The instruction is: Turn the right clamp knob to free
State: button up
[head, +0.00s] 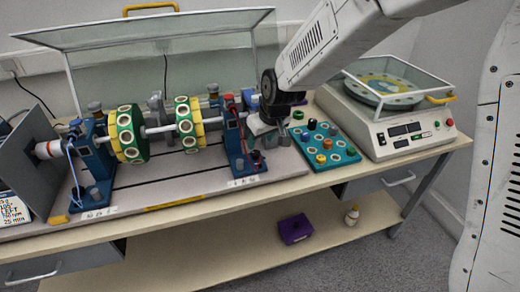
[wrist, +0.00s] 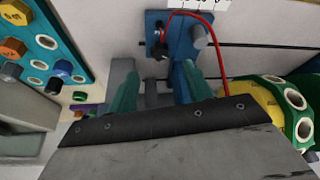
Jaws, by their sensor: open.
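The right blue bearing stand (head: 240,150) holds the right end of the rotor shaft. A red cable and a dark plug show on it, and it also appears in the wrist view (wrist: 186,40) with a silver post beside the plug. My gripper (head: 260,126) is at the upper right side of this stand. In the wrist view my gripper (wrist: 158,85) is open, its two greenish fingers apart and pointing toward the stand. The right clamp knob cannot be made out clearly; my arm and gripper cover the top of the stand. I cannot tell whether the fingers touch it.
The rotor has green-and-yellow discs (head: 128,134) left of the stand. A teal tray (head: 322,158) of coloured weights lies close on the right, beside a balance (head: 385,118) under a clear cover. A raised clear guard (head: 120,68) stands behind the rotor.

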aim_at(256, 153)
jog(key=x, duration=0.6)
jog(key=shift+w+a+f, duration=0.1)
jog(key=shift+f, duration=0.3)
